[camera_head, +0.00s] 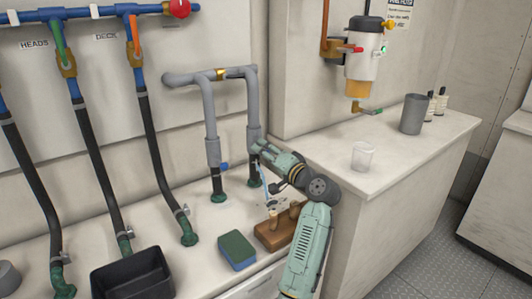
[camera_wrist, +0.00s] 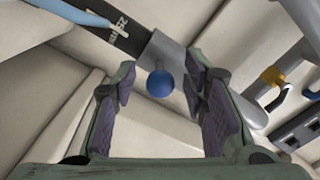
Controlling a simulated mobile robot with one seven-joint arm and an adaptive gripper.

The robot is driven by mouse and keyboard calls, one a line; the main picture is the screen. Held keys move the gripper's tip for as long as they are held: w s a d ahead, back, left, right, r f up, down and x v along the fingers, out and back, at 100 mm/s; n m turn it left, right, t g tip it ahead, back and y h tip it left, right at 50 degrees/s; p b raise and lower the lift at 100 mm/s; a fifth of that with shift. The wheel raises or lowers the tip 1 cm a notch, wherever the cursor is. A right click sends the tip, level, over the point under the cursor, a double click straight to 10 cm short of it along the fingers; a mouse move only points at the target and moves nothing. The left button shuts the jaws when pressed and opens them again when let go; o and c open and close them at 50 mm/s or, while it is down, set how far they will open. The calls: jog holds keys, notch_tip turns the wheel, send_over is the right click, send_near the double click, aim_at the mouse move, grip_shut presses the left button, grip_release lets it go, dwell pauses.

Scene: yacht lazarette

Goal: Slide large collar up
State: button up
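Two grey sliding collars sit on the legs of a grey pipe loop (camera_head: 207,97) in the head view. The left collar (camera_head: 213,152) has a small blue knob (camera_head: 224,167) at its lower end. The right collar (camera_head: 254,138) looks slightly wider, and my gripper (camera_head: 258,150) is right by its lower part. In the wrist view a grey collar (camera_wrist: 180,58) with a blue ball knob (camera_wrist: 160,84) meets a black hose (camera_wrist: 104,30) with white lettering. It appears to be the right one. My gripper (camera_wrist: 160,88) is open, with the knob between its fingers; contact is not clear.
A light blue rod (camera_wrist: 75,12) crosses near the hose.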

jog(key=shift+c, duration=0.5)
grip_shut()
